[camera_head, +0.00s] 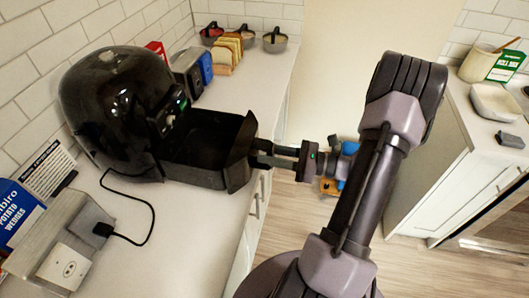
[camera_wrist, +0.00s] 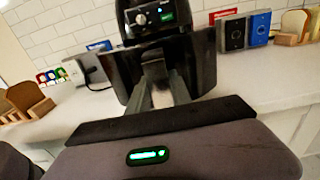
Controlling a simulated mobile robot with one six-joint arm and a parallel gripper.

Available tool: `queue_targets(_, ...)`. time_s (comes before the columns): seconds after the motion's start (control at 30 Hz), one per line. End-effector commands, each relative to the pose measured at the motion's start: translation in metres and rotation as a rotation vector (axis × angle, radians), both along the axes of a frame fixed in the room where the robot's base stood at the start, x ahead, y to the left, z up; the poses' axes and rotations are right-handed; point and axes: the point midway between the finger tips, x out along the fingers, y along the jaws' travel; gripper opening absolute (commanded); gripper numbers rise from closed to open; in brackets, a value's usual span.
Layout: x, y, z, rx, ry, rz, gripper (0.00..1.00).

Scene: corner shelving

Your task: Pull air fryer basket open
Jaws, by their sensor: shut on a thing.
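The black air fryer (camera_head: 115,95) stands on the left counter; its control panel also shows in the wrist view (camera_wrist: 150,18). Its basket (camera_head: 195,165) is pulled well out of the body towards the counter's front edge, and its inside shows from above. My gripper (camera_head: 262,155) is at the basket's front, shut on the basket's handle. In the wrist view my gripper's fingers (camera_wrist: 162,92) reach forward to the middle of the basket front (camera_wrist: 200,65). The handle itself is mostly hidden by the fingers.
A power cord (camera_head: 150,215) runs from the fryer to a socket box (camera_head: 75,260). A blue potato wedges box (camera_head: 15,205) is at the left. Another counter (camera_head: 480,115) is at the right, with open floor between.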

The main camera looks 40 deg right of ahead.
Motion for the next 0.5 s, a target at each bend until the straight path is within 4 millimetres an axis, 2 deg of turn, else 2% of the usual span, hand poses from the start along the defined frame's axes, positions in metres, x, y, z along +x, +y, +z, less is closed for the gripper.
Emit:
queue_targets(0.17, 0.0000, 0.0005, -0.0005, -0.001, 0.001, 0.002, 0.00)
queue_targets(0.2, 0.0001, 0.0006, -0.0005, -0.001, 0.001, 0.002, 0.27)
queue_targets(0.3, 0.0002, 0.0005, -0.0004, -0.001, 0.001, 0.001, 0.47)
queue_targets(0.5, 0.0004, 0.0004, -0.0002, 0.000, 0.000, 0.001, 0.47)
